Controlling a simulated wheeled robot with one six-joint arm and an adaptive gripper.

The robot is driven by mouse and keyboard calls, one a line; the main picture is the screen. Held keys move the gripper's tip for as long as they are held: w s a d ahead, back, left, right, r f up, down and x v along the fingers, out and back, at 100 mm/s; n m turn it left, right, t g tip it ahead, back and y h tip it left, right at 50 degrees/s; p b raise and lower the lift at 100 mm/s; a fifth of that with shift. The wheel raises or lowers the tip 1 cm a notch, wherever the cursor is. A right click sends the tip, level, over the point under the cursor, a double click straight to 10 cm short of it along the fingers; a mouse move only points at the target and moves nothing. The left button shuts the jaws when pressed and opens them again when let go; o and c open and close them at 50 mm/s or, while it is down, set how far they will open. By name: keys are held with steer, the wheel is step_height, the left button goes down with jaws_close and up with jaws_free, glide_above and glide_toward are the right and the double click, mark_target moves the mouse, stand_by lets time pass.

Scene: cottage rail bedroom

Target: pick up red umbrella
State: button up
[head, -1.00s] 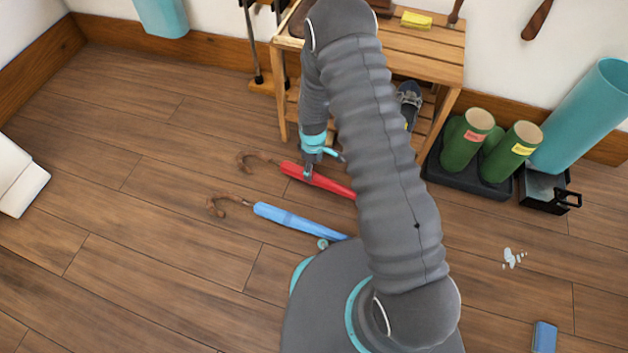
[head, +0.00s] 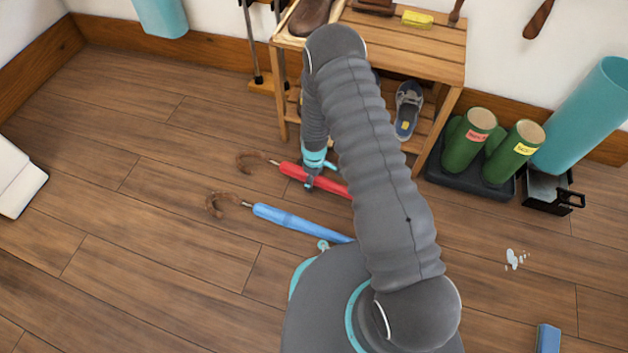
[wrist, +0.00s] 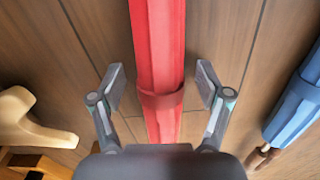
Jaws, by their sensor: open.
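The red umbrella (head: 334,187) lies on the wooden floor with its curved brown handle (head: 250,162) to the left. My arm hides its right end in the head view. My gripper (head: 310,184) is down at the umbrella's closed canopy. In the wrist view the red umbrella (wrist: 160,60) runs between the two open fingers of my gripper (wrist: 161,88), one on each side with a gap. A darker red strap band (wrist: 161,98) crosses the canopy there.
A blue umbrella (head: 290,222) lies close by, nearer my base, and shows at the right in the wrist view (wrist: 297,105). A wooden bench (head: 425,55) with shoes stands behind. Green boots (head: 468,140) stand on a dark tray at the right.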

jaws_close()
steer(key=shift+r, duration=0.15)
